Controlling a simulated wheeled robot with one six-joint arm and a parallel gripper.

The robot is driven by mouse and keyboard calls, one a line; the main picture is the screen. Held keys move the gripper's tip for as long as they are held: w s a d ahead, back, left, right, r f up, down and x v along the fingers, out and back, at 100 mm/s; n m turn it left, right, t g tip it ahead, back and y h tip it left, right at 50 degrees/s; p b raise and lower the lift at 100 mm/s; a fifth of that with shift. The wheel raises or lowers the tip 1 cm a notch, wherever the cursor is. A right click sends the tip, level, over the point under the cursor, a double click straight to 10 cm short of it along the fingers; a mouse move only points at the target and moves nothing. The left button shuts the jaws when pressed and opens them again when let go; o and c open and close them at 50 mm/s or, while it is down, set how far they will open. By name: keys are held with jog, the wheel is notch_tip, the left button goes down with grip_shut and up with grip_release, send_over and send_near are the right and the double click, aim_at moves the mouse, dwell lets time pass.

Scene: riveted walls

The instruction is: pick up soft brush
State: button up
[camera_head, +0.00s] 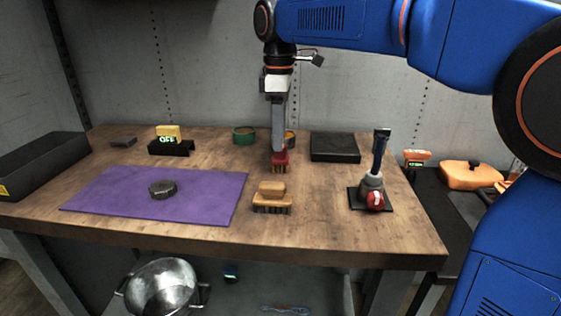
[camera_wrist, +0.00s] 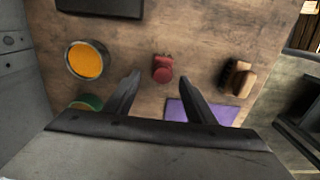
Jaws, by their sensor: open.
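Two brushes stand on the wooden table, and I cannot tell for sure which is the soft one. A red brush with tan bristles (camera_head: 280,160) is right below my gripper (camera_head: 279,148) in the head view. A wooden brush with dark bristles (camera_head: 271,197) stands nearer the front edge. In the wrist view my gripper (camera_wrist: 158,82) is open, its two fingers apart and empty. The red brush (camera_wrist: 162,69) shows just beyond and between the fingertips. The wooden brush (camera_wrist: 238,78) lies to the right. Whether a finger touches the red brush cannot be told.
A round orange-filled container (camera_wrist: 86,61) and a green one (camera_head: 243,134) stand behind the red brush. A black box (camera_head: 335,147) is back right. An upright blue-handled item on a black base (camera_head: 355,199) stands right. A purple mat (camera_head: 118,195) bearing a dark disc lies left.

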jog(key=shift+s+d+f, duration=0.1)
jog(key=shift+s+f, duration=0.05)
jog(key=shift+f, duration=1)
jog(key=shift+s+f, duration=0.1)
jog(key=shift+f, duration=1.05)
jog(key=c, duration=1.2)
jog(key=shift+r, duration=0.1)
notch_tip(320, 180, up, 10)
jog(key=shift+o, duration=0.4)
grip_shut()
